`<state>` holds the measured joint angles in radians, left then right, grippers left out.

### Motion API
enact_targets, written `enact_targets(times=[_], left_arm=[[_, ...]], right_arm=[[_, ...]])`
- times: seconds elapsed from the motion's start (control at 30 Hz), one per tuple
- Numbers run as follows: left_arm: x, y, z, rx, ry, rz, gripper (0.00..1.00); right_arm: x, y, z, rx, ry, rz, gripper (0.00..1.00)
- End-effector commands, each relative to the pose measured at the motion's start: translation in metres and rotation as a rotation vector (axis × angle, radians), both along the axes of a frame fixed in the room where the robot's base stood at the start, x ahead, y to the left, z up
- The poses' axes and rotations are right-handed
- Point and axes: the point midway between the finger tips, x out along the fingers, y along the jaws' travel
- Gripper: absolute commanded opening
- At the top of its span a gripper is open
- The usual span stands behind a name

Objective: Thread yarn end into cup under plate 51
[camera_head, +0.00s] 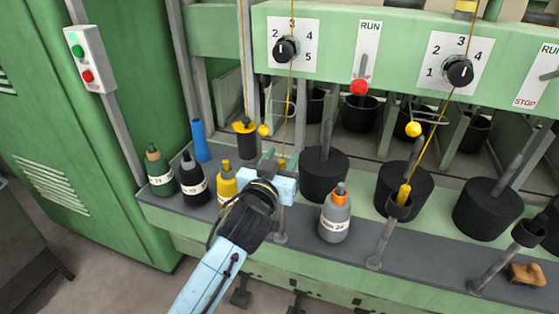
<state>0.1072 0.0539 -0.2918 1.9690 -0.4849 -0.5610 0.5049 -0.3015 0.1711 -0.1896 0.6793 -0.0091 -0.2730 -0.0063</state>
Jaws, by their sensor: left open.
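A thin yellow yarn (289,100) hangs from above, in front of the left dial. Its thicker yellow end (282,163) is at the fingertips of my left gripper (279,160), which is open. I cannot tell whether the yarn lies between the fingers or behind them. A small dark cup (397,208) on a slanted stalk stands to the right, with another yellow yarn (432,135) running down into it. A similar cup (530,231) stands at the far right. My gripper and arm hide whatever is on the stalk below them. No plate reading 51 is legible. My right gripper is not in view.
Large black pots (324,177) stand behind the cups. A grey bottle (335,218) with an orange cap is right of my gripper. Yellow (227,182), black (192,183) and green (160,174) bottles are left. A wooden block (526,274) lies at right.

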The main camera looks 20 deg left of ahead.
Motion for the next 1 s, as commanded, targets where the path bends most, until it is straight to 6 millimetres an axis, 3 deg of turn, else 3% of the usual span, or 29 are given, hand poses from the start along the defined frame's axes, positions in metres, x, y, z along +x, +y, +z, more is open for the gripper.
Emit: enact_targets(times=[0.17,0.5,0.8,1.0], left_arm=[[-0.010,0.000,-0.001,0.000,0.002,0.000,0.41],[-0.074,0.002,-0.001,-0.002,0.004,0.000,0.41],[-0.120,0.004,-0.001,-0.002,0.003,0.000,0.41],[-0.132,0.004,0.000,0.000,0.001,0.000,0.41]], right_arm=[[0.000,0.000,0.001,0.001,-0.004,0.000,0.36],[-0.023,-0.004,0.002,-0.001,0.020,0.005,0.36],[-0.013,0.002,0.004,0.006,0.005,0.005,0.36],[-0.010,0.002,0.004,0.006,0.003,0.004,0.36]])
